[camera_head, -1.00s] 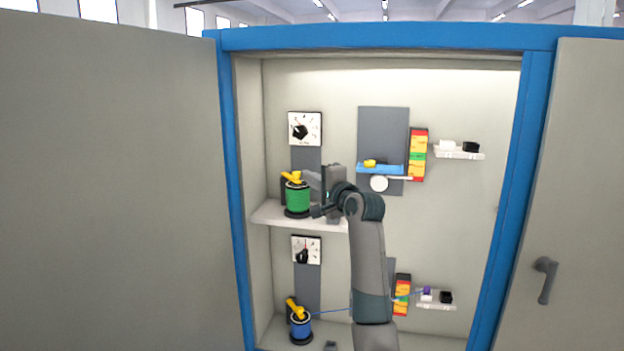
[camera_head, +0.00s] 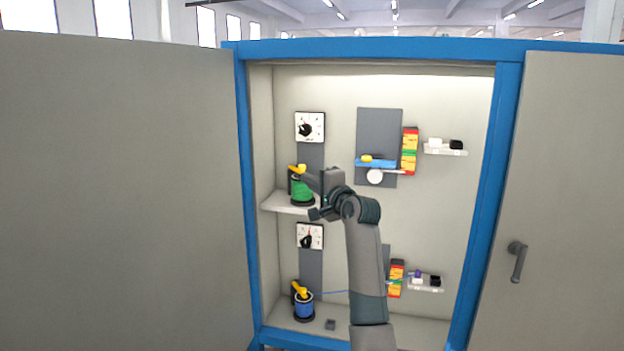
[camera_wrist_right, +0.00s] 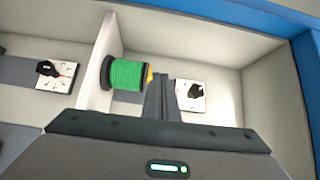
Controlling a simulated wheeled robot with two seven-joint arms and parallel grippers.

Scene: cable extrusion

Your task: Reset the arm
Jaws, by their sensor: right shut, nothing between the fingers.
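My right arm rises from the bottom of the head view, with its gripper (camera_head: 308,179) in front of the cabinet's upper shelf. The fingers are shut and empty. They overlap the right side of the green spool (camera_head: 301,189) with its yellow top piece. In the right wrist view, the shut fingers (camera_wrist_right: 160,80) stand just right of the green spool (camera_wrist_right: 127,75) and partly cover its yellow piece. I cannot tell the exact gap between fingers and spool. My left gripper is not in view.
The blue-framed cabinet (camera_head: 368,44) stands open, with grey doors at the left (camera_head: 120,180) and right (camera_head: 575,190). Inside are dials (camera_head: 310,127), a blue spool (camera_head: 304,307) below with a blue cable running right, colored blocks (camera_head: 409,151) and small wall shelves (camera_head: 445,151).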

